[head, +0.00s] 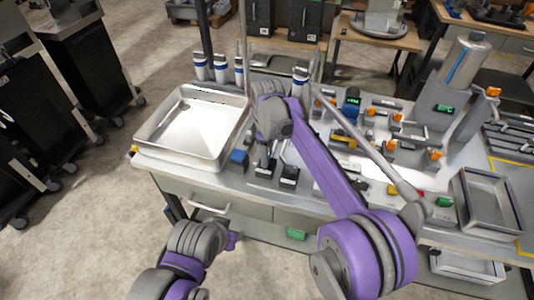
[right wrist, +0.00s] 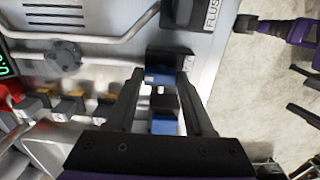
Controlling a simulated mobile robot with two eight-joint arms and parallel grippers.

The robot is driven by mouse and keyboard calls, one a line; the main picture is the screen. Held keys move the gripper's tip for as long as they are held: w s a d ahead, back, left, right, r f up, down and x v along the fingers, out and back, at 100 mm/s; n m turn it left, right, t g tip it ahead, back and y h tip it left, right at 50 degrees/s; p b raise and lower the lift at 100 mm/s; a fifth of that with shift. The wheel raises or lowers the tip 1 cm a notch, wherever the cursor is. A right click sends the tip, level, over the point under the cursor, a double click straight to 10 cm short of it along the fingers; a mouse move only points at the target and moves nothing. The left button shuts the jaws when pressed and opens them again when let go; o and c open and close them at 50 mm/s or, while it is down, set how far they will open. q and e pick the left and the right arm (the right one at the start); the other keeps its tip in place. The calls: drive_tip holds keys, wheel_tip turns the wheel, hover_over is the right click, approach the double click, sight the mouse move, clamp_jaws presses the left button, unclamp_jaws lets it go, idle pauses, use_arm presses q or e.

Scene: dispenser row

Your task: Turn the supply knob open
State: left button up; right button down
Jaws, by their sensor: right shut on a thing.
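In the right wrist view, my right gripper (right wrist: 161,76) is shut on a small blue knob (right wrist: 157,80), with a finger on each side of it. The knob sits at a black block on the grey panel, and I take it for the supply knob. Its turn angle is hard to read. In the head view my right arm reaches over the bench, and its fingers are hard to make out. My left arm shows at the bottom left of the head view, short of the bench. Its fingertips cannot be made out.
A large metal tray (head: 183,141) stands on the bench's left. A smaller tray (head: 490,198) is at the right. Orange-knobbed fittings (head: 435,155) stand between. A grey pipe (right wrist: 85,60) runs along the panel. Open floor (head: 90,215) lies at the left.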

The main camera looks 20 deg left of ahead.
idle(0.4)
drive_tip(key=shift+c, duration=1.4)
unclamp_jaws()
wheel_tip(320, 180, up, 11)
drive_tip(key=p, duration=0.1)
drive_tip(key=shift+f, duration=0.1)
